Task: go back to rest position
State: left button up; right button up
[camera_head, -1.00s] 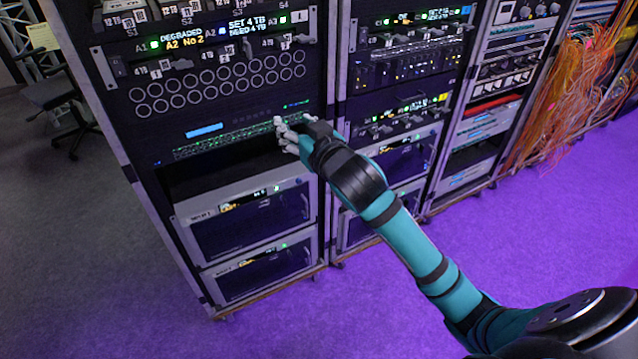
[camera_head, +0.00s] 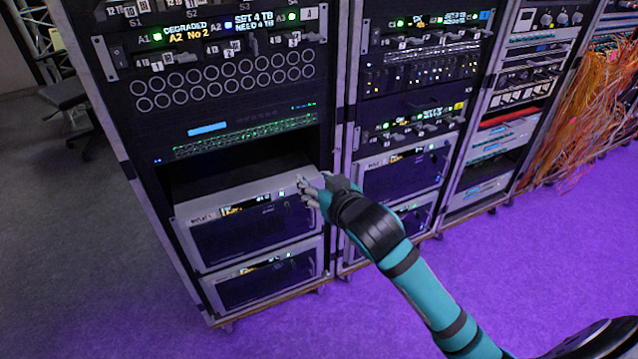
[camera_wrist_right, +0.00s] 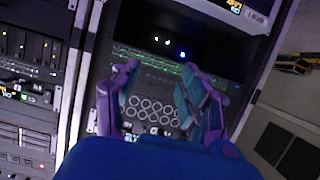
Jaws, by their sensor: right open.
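My right gripper (camera_head: 308,190) is in front of the left rack, near the right end of the upper silver drawer unit (camera_head: 245,204). Its arm comes in from the lower right. In the right wrist view the two fingers of the right gripper (camera_wrist_right: 160,100) are spread apart with nothing between them, facing the rack's dark panel with rows of round ports (camera_wrist_right: 150,110). I cannot tell from the head view whether the fingertips touch the drawer unit. My left gripper is not in view.
The left rack (camera_head: 130,170) stands beside a middle rack (camera_head: 345,140) and another one to the right. Orange cables (camera_head: 580,110) hang at the far right. A dark chair (camera_head: 70,105) stands at the left. The purple-lit floor (camera_head: 520,270) in front is clear.

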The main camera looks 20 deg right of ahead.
dwell(0.3)
notch_tip(320, 180, down, 22)
jog(key=d+g+p, duration=0.1)
jog(key=d+g, duration=0.1)
jog(key=g, duration=0.2)
jog(key=s+f+g, duration=0.2)
jog(key=s+f, duration=0.3)
jog(key=f, duration=0.4)
jog(key=s+f+g, duration=0.1)
jog(key=s+f, duration=0.3)
jog(key=f, duration=0.4)
jog(key=s+f+n+g+p, duration=0.1)
jog(key=s+f+g, duration=0.2)
jog(key=s+f, duration=1.1)
jog(key=s+f+g, duration=0.1)
jog(key=s+f, duration=0.2)
jog(key=s, duration=0.9)
jog(key=s+f+g, duration=0.2)
jog(key=s+f, duration=0.2)
jog(key=s, duration=0.8)
jog(key=shift+s+a+n+p, duration=0.15)
jog(key=shift+a+n+p, duration=0.25)
jog(key=shift+a, duration=0.05)
